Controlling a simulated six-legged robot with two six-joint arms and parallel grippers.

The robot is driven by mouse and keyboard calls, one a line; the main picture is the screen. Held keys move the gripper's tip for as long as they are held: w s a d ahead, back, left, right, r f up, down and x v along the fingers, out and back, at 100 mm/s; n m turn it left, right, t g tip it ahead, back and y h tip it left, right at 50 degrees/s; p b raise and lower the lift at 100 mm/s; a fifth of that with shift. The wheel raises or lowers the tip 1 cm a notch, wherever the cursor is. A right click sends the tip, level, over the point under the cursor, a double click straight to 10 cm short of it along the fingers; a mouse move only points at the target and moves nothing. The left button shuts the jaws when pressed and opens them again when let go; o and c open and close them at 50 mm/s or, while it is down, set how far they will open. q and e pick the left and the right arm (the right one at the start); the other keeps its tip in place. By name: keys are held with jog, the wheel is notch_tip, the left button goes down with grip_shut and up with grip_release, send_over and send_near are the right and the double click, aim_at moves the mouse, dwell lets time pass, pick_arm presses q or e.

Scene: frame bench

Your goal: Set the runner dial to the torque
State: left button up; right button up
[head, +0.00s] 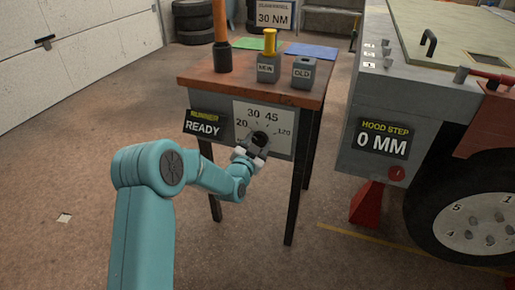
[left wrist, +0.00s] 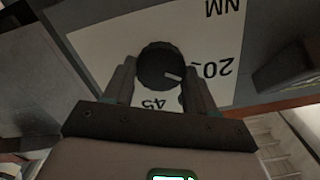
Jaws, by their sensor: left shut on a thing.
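The black runner dial (head: 259,138) sits on a white scale plate (head: 243,110) on the front of the bench, with 20, 30, 45 and 120 readable. My left gripper (head: 252,149) is at the dial. In the left wrist view the dial (left wrist: 160,64) is between my two fingers, which are shut on it. That view shows the scale upside down; the dial's white pointer line aims near the 20 mark, a little to its 45 side. The 30 is hidden there. A runner display (head: 203,123) reads READY. A sign (head: 273,16) at the back reads 30 NM. My right gripper is not in view.
On the bench top (head: 210,78) stand an orange-handled tool (head: 221,40), a NEW block (head: 268,68) with a yellow top and an OLD block (head: 303,72). A grey vehicle body (head: 370,110) with a 0 MM display (head: 382,143) stands right.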

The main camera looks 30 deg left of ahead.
pick_arm(q)
jog(key=m+b, duration=0.2)
jog(key=shift+d+f+m, duration=0.1)
jog(key=shift+f+m, duration=0.15)
jog(key=shift+m, duration=0.05)
jog(key=shift+r+m+b, duration=0.1)
jog(key=shift+m+b, duration=1.55)
jog(key=shift+m, duration=0.05)
jog(key=o, duration=1.1)
jog(key=shift+r, duration=0.1)
jog(key=shift+c, duration=0.2)
jog(key=p+v, duration=0.1)
jog(key=v, duration=1.5)
jog(key=shift+s, duration=0.2)
